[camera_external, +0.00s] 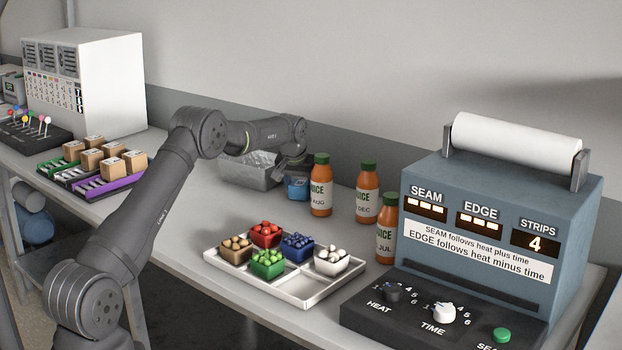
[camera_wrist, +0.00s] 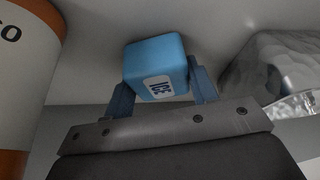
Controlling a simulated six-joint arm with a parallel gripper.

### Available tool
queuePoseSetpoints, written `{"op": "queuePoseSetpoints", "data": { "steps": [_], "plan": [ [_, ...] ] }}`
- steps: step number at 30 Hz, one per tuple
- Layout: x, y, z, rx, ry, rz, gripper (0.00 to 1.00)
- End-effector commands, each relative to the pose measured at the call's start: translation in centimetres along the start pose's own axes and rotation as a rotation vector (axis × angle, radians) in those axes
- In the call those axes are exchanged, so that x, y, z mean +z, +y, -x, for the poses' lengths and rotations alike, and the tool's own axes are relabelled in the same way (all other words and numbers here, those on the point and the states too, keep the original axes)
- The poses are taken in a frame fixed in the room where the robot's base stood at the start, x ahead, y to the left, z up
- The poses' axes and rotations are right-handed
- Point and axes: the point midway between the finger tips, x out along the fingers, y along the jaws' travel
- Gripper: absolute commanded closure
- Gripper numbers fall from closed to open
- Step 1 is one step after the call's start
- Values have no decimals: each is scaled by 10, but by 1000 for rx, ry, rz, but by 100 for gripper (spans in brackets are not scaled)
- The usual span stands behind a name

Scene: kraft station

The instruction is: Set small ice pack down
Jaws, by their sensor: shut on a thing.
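The small ice pack (camera_wrist: 155,62) is a blue block with a white label reading ICE. In the wrist view it sits between the two fingers of my gripper (camera_wrist: 162,88), which is shut on it. In the external view the ice pack (camera_external: 297,188) shows below my gripper (camera_external: 294,172), between the silver foil-like box and the AUG juice bottle. It is at or very close to the table surface; I cannot tell whether it touches.
A silver box (camera_external: 250,172) stands just left of the ice pack. Juice bottles (camera_external: 320,186) stand to its right; one looms at left in the wrist view (camera_wrist: 22,75). A white tray (camera_external: 306,299) with small filled bowls lies in front. The sealing machine (camera_external: 580,210) stands at right.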

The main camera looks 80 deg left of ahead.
Motion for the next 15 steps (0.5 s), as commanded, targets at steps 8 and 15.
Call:
{"op": "queuePoseSetpoints", "data": {
  "steps": [8, 15],
  "plan": [
    [1, 0, -2, 0, 0, 0, 73],
    [1, 0, -2, 0, 0, 0, 26]
  ]
}}
